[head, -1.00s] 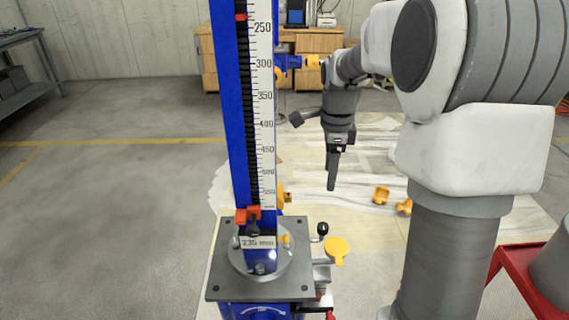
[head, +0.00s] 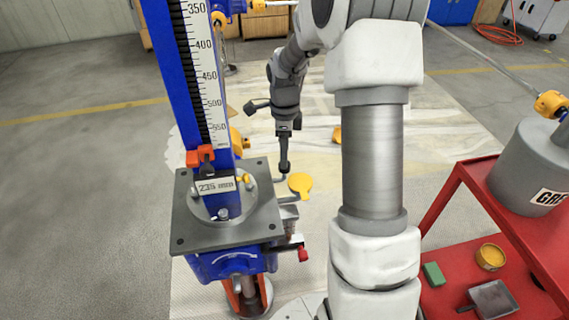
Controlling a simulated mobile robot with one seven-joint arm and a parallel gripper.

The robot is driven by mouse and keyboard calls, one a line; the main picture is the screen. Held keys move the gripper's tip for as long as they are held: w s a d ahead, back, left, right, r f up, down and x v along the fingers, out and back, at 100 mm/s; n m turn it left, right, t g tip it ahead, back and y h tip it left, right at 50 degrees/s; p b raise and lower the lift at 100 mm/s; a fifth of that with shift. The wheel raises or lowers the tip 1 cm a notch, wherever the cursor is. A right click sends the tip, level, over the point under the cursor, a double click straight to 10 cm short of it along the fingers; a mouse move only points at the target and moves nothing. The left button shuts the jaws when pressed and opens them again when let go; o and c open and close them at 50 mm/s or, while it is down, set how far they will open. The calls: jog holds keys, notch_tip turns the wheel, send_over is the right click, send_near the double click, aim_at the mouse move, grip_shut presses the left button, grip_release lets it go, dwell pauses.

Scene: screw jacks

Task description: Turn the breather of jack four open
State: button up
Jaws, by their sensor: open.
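A blue jack column (head: 176,75) with a millimetre scale stands at the left, on a grey square plate (head: 190,238) above a blue housing (head: 215,262). A tag (head: 214,186) on it reads 235 mm. No jack number is legible, and I cannot pick out the breather for sure. Beside the housing are a red-tipped handle (head: 302,254) and a flat yellow disc (head: 300,183). My gripper (head: 283,155) points down just right of the column, near the disc, seen edge-on and holding nothing visible. Whether it touches anything is unclear.
My arm fills the centre. A red cart (head: 440,225) at the right carries a grey drum (head: 530,170), a yellow tin (head: 490,257), a green block (head: 434,274) and a grey scoop (head: 492,300). A pale sheet covers the floor. Open floor lies left.

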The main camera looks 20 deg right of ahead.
jog(key=shift+f+b, duration=0.3)
jog(key=shift+f, duration=1.4)
grip_shut()
